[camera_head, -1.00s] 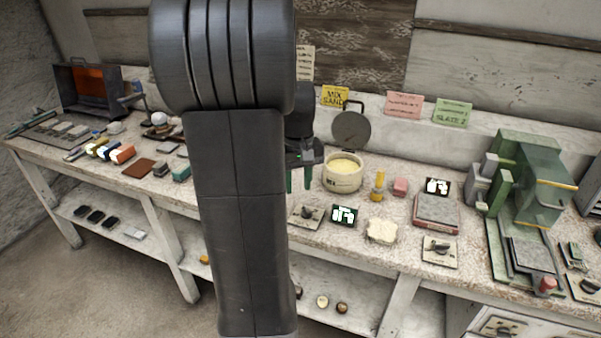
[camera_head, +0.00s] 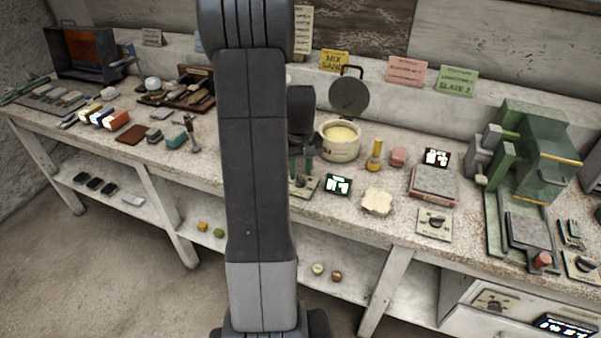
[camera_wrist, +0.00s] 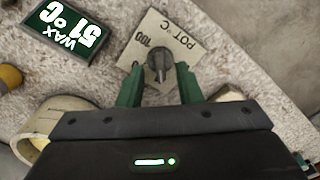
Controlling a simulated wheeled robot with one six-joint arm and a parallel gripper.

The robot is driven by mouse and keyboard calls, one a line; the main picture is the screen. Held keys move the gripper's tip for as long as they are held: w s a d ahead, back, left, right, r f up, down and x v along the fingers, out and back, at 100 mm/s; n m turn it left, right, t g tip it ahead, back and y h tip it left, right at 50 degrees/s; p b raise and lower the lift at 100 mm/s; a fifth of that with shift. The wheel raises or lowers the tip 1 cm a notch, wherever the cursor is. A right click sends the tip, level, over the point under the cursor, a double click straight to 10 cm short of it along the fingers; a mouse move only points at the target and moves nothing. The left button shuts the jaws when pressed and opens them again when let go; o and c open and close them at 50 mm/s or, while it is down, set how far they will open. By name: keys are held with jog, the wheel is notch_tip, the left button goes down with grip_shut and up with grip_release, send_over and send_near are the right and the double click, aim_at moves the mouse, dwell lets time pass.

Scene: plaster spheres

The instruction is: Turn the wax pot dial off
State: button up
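The wax pot (camera_head: 340,143) stands open on the bench with pale yellow wax inside, its round lid (camera_head: 349,94) raised behind it. The dial plate (camera_head: 309,184) lies in front of the pot, partly hidden by my arm. In the wrist view the dial knob (camera_wrist: 158,60) is dark, on a pale plate marked "POT °C" and "100". My gripper (camera_wrist: 159,74) is open, its green fingers apart with the knob between them. I cannot tell whether they touch it. The display (camera_wrist: 67,30) beside the plate reads "WAX 51 °C", upside down in the wrist view.
A grey block on a red base (camera_head: 433,185) and a green machine (camera_head: 530,170) stand farther right. My arm hides part of the bench.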

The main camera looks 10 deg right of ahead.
jog(key=shift+f, duration=0.8)
grip_shut()
jog(key=shift+n, duration=0.3)
jog(key=n, duration=0.5)
jog(key=shift+b, duration=0.4)
jog(key=n, duration=0.7)
